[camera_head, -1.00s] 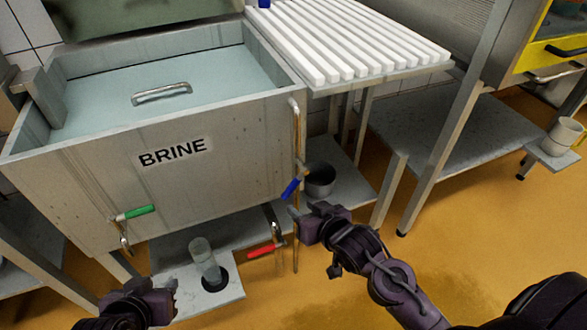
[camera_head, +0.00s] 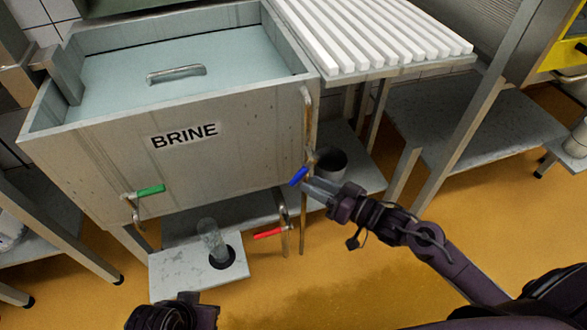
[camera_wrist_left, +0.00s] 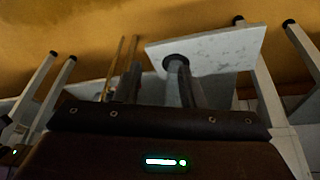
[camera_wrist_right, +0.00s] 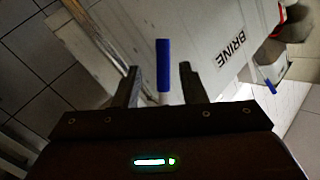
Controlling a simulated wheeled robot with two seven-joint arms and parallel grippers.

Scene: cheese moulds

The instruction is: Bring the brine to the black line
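The grey brine tank (camera_head: 90,150), labelled BRINE, stands at the left with pale blue liquid or a cover inside its rim. Its valve handles are green (camera_head: 151,190), blue (camera_head: 299,176) and red (camera_head: 270,233). My right gripper (camera_head: 314,187) is at the blue handle; in the right wrist view the blue handle (camera_wrist_right: 163,62) lies between its open fingers, with gaps on both sides. A clear cylinder (camera_head: 211,238) stands on the low shelf by a dark round ring. I cannot make out a black line.
A dark pot (camera_head: 330,163) sits on a shelf behind the blue handle. A white slatted rack (camera_head: 375,35) adjoins the tank at the right. A grey low shelf (camera_head: 450,125) stands further right. The yellow floor in front is clear.

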